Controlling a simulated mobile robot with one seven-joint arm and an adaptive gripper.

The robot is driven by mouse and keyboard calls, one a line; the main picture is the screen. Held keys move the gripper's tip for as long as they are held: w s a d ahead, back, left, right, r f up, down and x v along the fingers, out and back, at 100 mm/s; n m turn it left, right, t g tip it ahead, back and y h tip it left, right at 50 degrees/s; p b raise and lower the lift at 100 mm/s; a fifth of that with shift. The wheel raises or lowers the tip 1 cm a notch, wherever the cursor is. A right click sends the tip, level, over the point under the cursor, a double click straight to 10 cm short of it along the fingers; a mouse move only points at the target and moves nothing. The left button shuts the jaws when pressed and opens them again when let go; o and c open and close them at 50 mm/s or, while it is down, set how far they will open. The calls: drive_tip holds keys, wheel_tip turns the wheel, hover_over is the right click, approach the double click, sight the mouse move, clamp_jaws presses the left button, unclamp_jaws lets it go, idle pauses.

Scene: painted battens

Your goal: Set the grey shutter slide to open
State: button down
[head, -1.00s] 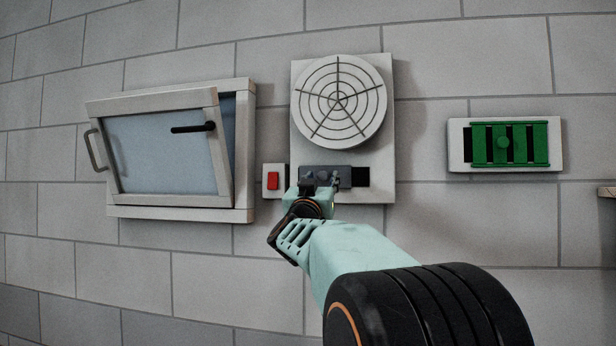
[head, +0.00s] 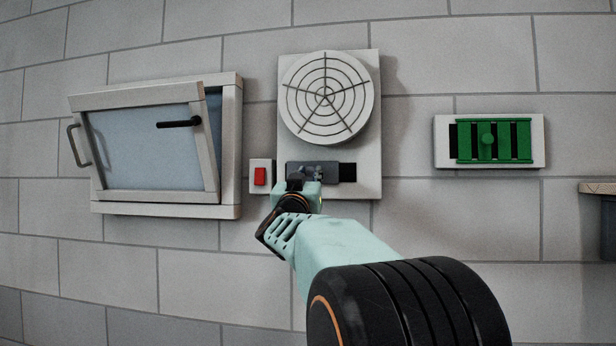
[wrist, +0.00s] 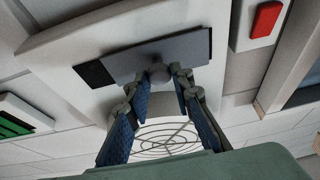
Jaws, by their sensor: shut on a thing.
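The grey shutter slide (head: 333,173) sits in a dark slot in the pale panel below the round fan grille. It covers the left part of the slot, and a dark gap (head: 348,172) shows at its right end. In the wrist view the slide (wrist: 190,48) carries a small round grey knob (wrist: 159,72), with the dark gap at the picture's left. My gripper (head: 309,180) is at the slide from below. Its fingertips (wrist: 158,78) are shut on the knob, one on either side. In the head view the knob is largely hidden by the fingers.
A red switch (head: 260,176) is close left of the panel. A tilted window (head: 150,150) with a handle is further left. The wall between is bare.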

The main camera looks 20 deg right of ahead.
sight(333, 168)
drive_tip(key=s+d, duration=0.1)
drive_tip(key=s+d+b, duration=0.1)
drive_tip(key=d, duration=0.1)
drive_tip(key=s+d+b, duration=0.1)
drive_tip(key=shift+d+f, duration=0.1)
drive_tip(key=shift+d, duration=0.15)
drive_tip(key=c, duration=2)
unclamp_jaws()
drive_tip(key=shift+o, duration=1.4)
drive_tip(key=shift+d, duration=0.1)
drive_tip(key=v, duration=0.7)
drive_tip(key=shift+s+a, duration=0.2)
drive_tip(key=shift+a, duration=0.05)
